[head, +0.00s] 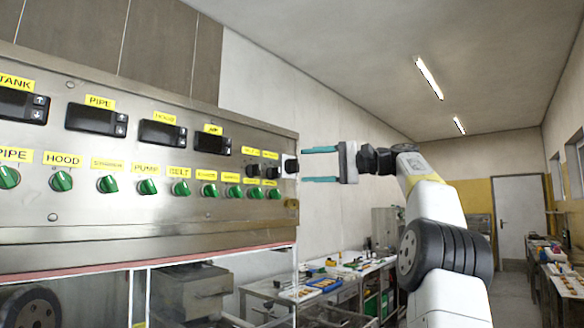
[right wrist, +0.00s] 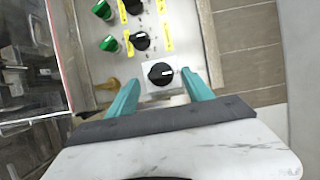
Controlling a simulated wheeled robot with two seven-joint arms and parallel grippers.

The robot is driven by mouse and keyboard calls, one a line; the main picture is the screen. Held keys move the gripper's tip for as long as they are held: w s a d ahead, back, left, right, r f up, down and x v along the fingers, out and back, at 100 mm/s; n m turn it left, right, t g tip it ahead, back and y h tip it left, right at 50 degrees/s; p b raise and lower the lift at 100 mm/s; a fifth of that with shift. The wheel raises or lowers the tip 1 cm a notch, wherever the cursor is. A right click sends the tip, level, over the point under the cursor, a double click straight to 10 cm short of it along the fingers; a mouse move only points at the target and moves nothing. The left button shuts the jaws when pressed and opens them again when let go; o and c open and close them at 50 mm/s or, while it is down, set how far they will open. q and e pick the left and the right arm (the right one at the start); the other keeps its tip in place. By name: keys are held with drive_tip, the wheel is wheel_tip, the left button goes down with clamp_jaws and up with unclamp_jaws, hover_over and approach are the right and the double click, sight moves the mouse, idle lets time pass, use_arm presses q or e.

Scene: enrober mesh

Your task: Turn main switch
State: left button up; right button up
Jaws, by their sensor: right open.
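The main switch looks to be the black rotary knob on a pale square plate at the right end of the steel control panel (head: 120,218). The knob (head: 291,166) shows small in the head view. In the right wrist view the knob (right wrist: 160,73) has a white mark pointing right. My right gripper (head: 304,165) is open and empty. Its two teal fingers point at the switch, one above and one below in the head view, with the tips just short of it. In the right wrist view the knob lies between the fingertips. My left gripper is not in view.
Two other black knobs (right wrist: 140,41) and several green knobs (head: 108,184) with yellow labels sit beside the switch. A brass-coloured part (right wrist: 107,84) juts out near the panel's corner. A cluttered bench (head: 335,279) stands behind. Open room lies right of the panel.

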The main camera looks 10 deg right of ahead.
drive_tip(key=v, duration=0.5)
drive_tip(key=shift+s+d, duration=0.15)
drive_tip(key=shift+d, duration=0.05)
